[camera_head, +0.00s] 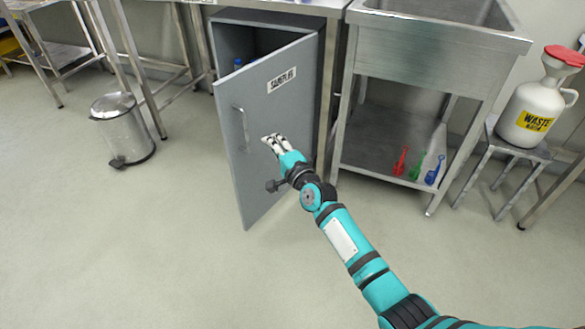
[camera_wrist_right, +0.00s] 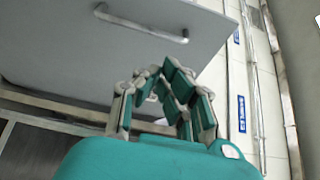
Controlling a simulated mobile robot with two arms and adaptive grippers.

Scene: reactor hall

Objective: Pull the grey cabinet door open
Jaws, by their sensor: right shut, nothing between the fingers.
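The grey cabinet door (camera_head: 258,185) stands ajar, swung out from the cabinet (camera_head: 270,17), with a dark gap at its left side. It bears a "SAMPLES" label (camera_head: 282,80). Its bar handle (camera_head: 242,130) is near the left edge; the handle also shows in the right wrist view (camera_wrist_right: 142,24). My right gripper (camera_head: 268,138) is shut and empty in front of the door, to the right of the handle and apart from it. Its fingers (camera_wrist_right: 165,92) also show in the wrist view, below the handle. My left gripper is not in view.
A blue-capped item (camera_head: 238,63) shows inside the cabinet. A steel pedal bin (camera_head: 123,130) stands on the floor to the left. A steel sink (camera_head: 440,40) and a stool (camera_head: 500,150) with a waste container (camera_head: 537,112) are on the right. The floor before the door is clear.

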